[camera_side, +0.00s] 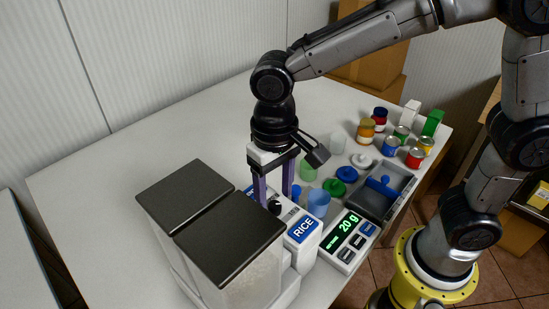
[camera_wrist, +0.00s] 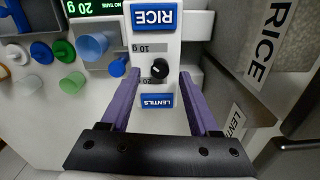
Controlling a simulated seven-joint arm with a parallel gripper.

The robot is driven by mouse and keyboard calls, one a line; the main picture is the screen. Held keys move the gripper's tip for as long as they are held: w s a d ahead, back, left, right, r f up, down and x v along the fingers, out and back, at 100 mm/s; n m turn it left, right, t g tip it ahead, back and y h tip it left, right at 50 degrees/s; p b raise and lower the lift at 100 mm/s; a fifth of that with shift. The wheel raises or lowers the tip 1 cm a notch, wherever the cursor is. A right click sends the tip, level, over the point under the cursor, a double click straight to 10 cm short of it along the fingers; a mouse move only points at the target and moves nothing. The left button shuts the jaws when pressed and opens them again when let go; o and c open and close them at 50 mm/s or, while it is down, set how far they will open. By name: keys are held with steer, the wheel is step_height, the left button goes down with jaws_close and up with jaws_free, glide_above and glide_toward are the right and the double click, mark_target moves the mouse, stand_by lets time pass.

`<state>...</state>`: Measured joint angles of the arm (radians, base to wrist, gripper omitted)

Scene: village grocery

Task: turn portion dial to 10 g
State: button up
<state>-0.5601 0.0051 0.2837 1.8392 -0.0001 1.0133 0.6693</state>
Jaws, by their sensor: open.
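The portion dial is a small black knob (camera_wrist: 159,68) on the white dispenser panel (camera_wrist: 172,50), between a "10 g" mark on the RICE side and a partly hidden "20" mark on the LENTILS side. A pale mark shows on the knob, but its exact setting is too small to tell. In the side view the knob (camera_side: 274,206) sits below my gripper (camera_side: 275,191). My gripper (camera_wrist: 160,78) is open, its purple fingers on either side of the knob without visible contact. The scale display (camera_side: 348,227) reads 20 g.
Two dark-lidded bins (camera_side: 229,237) stand close to the left of my gripper. A blue translucent cup (camera_side: 318,203), green and blue lids (camera_side: 334,187) and a grey tray (camera_side: 370,205) lie to the right. Several cans (camera_side: 391,146) stand farther back. The table's left is clear.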

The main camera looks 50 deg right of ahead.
mark_target(275, 203)
step_height(275, 203, up, 12)
stand_by(0.4)
steer(key=shift+d, duration=0.1)
steer(key=s+d+r+m+t, duration=0.1)
steer(key=s+d+r, duration=0.15)
steer(key=d, duration=0.45)
steer(key=s+d+r+m+t, duration=0.1)
steer(key=s+d+m+t, duration=0.15)
steer(key=d, duration=0.35)
steer(key=s+d+f+n+t, duration=0.2)
steer(key=s+d+f+n, duration=0.2)
steer(key=s+f, duration=0.3)
steer(key=shift+s+d+f+n, duration=0.35)
steer(key=shift+d+f, duration=0.15)
steer(key=shift+f, duration=0.4)
